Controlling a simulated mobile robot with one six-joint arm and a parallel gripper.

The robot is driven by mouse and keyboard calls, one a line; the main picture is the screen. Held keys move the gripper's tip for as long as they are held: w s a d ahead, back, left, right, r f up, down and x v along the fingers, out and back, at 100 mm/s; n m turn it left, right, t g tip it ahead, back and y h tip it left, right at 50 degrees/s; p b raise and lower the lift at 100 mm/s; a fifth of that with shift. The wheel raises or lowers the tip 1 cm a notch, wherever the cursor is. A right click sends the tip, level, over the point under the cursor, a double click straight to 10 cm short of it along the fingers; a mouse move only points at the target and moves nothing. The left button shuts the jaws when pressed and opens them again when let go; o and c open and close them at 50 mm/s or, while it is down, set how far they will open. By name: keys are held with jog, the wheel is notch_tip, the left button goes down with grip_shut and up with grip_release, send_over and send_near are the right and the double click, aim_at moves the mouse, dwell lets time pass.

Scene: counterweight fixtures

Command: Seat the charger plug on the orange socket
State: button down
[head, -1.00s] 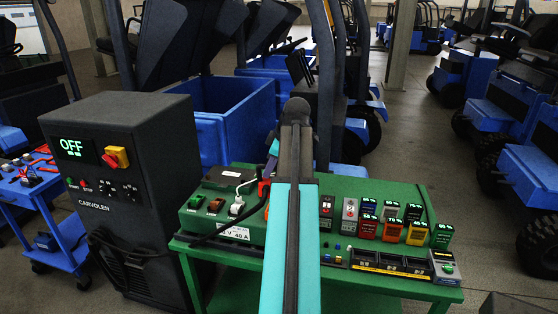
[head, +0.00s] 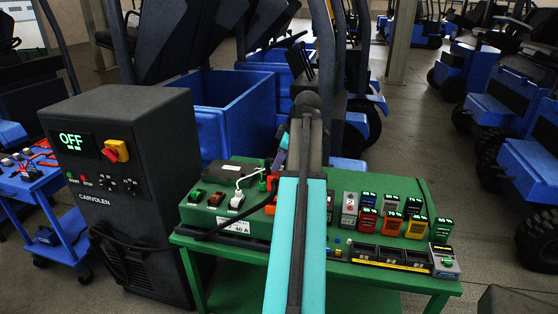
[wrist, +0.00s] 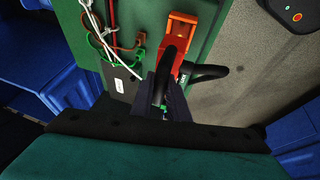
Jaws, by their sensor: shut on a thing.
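In the wrist view my gripper (wrist: 166,98) has dark fingers closed around the charger plug, which shows a red body (wrist: 179,58) and black curved parts. The plug points toward an orange socket (wrist: 183,20) on the green bench. Plug and socket overlap in this view, so I cannot tell whether they touch or how deep the plug sits. In the head view an orange piece, apparently the socket (head: 270,208), shows just left of my arm. My arm hides the gripper and most of the plug there.
A green bench (head: 225,257) carries a white plug with a cable (head: 237,202), switches and several battery modules (head: 391,215) on the right. A dark charger cabinet (head: 120,150) reading OFF stands left. Blue vehicles stand behind. Wires (wrist: 98,32) lie left of the socket in the wrist view.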

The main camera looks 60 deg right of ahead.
aim_at(277, 175)
jog(key=shift+f+b, duration=1.2)
jog(key=shift+f, duration=1.15)
jog(key=shift+s+f+b, duration=0.15)
jog(key=shift+f+b, duration=0.7)
jog(key=shift+f, duration=1.55)
dwell(1.2)
jog(key=c, duration=1.6)
grip_release()
jog(key=shift+c, duration=0.2)
jog(key=shift+s+r, duration=0.1)
jog(key=b+v, duration=0.2)
jog(key=v, duration=1.1)
jog(key=shift+r+b, duration=0.25)
jog(key=shift+b, duration=0.1)
